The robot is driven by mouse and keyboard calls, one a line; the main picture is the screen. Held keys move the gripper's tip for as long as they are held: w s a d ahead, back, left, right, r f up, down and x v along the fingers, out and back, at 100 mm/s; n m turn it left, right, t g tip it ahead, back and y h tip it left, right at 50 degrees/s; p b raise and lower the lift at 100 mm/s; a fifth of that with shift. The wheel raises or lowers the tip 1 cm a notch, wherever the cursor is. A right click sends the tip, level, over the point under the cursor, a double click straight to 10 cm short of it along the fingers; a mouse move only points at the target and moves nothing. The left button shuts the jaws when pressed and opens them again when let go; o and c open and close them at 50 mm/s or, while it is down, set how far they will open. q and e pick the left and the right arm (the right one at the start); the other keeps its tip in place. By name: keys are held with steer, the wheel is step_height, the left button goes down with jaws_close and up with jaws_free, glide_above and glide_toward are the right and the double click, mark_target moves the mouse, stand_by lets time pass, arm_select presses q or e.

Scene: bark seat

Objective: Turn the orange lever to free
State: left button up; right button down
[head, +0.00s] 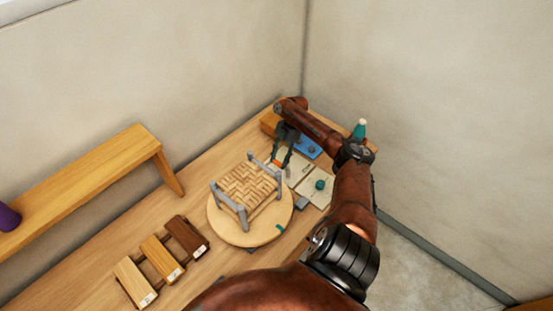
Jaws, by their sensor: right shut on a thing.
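A small orange piece (276,162), apparently the orange lever, shows at my right gripper's fingertips, beside the far-right edge of a woven seat frame. The seat frame (240,211) has grey corner posts and a tan woven top, and it stands on a round wooden turntable (234,238). My right gripper (281,160) reaches down from the back right and is shut on the orange lever. The fingers hide most of the lever, so its exact angle cannot be told. My left gripper is not in view.
Several wooden sample strips (160,254) lie left of the turntable. A wooden shelf (85,187) stands along the left wall. A blue tray (307,147), pale boards (316,187) and a teal-topped bottle (359,129) are at the right. My right arm crosses the right side.

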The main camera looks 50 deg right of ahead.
steer(key=c, duration=1.5)
jaws_free()
steer(key=shift+c, duration=0.2)
steer(key=v, duration=1.2)
